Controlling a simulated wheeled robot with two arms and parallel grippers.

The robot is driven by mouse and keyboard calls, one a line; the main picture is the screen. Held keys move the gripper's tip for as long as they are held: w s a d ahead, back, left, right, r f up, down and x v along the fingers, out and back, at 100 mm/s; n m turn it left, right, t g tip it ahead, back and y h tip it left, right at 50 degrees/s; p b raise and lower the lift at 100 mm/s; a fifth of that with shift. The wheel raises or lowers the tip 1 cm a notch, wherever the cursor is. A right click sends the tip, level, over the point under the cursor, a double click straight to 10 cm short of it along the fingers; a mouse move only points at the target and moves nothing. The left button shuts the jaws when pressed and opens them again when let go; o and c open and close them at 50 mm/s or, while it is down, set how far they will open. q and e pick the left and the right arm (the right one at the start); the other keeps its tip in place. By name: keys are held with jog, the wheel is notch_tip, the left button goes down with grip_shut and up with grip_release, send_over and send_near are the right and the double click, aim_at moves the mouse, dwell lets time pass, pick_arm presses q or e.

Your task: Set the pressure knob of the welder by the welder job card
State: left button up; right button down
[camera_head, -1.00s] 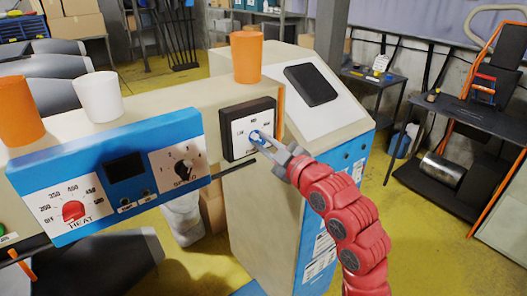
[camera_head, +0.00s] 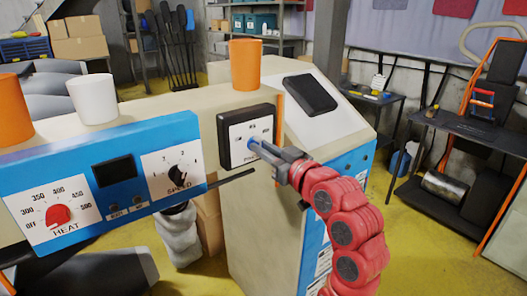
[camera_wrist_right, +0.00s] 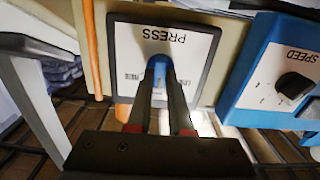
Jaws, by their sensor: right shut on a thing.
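The welder's pressure panel (camera_head: 235,150) is a white plate in a dark frame, marked PRESS in the right wrist view (camera_wrist_right: 127,48). Its blue pressure knob (camera_head: 255,144) is mostly hidden by my right gripper (camera_head: 268,148) in the head view. In the right wrist view, the two fingers of my right gripper (camera_wrist_right: 158,92) are shut on the blue knob (camera_wrist_right: 159,68), one on each side. The small scale marks around the knob are too small or covered to read. I cannot pick out a welder job card. My left gripper is not in view.
To the left, a blue panel (camera_head: 140,140) carries a red HEAT knob (camera_head: 58,214) and a black SPEED knob (camera_head: 178,177). Orange (camera_head: 245,65) and white (camera_head: 94,98) cups stand on the welder's top. A black tablet-like object (camera_head: 309,94) lies on the console.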

jog(key=shift+f, duration=0.15)
dwell(0.4)
jog(key=c, duration=0.8)
grip_release()
jog(key=shift+s+d, duration=0.1)
jog(key=b+v, duration=1)
jog(key=v, duration=0.7)
